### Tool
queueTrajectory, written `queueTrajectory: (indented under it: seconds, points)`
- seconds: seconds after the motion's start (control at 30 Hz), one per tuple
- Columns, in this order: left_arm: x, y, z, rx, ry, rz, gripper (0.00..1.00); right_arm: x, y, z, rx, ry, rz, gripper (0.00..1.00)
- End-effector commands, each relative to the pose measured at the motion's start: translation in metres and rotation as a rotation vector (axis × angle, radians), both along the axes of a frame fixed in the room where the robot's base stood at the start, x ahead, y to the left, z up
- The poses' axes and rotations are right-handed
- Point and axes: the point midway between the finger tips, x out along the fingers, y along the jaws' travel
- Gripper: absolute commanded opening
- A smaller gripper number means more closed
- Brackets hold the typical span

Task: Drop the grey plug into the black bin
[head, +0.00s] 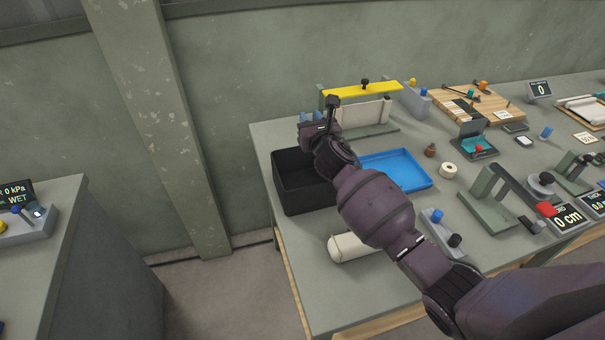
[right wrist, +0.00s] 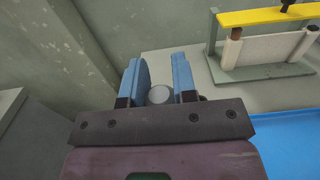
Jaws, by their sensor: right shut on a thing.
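The black bin (head: 291,187) stands at the left end of the workbench, open at the top. My right gripper (head: 310,130) is over the bin's far side in the head view, and my arm covers part of the bin. In the right wrist view, the blue fingers of my right gripper (right wrist: 160,88) are shut on the grey plug (right wrist: 159,95), whose round grey end shows between them. The plug is hidden in the head view. The bin cannot be made out in the right wrist view. My left gripper is not in view.
A blue tray (head: 408,184) lies right of the bin. A stand with a yellow top bar (head: 362,89) is behind it. A cream roll (head: 352,247) lies near the front edge. Many tools fill the right side. A wall and pillar (head: 160,120) are behind.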

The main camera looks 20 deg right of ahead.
Motion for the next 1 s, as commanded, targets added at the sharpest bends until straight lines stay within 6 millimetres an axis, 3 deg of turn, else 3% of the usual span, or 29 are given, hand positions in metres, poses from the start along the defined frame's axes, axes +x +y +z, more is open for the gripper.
queueTrajectory:
  seconds: [0.5,1.0]
  points:
    - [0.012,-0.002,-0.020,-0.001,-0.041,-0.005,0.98,-0.001,0.000,-0.049,0.001,0.001,-0.001,0.00]
    - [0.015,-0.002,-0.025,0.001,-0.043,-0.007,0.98,-0.001,0.000,-0.056,0.000,0.000,0.000,0.00]
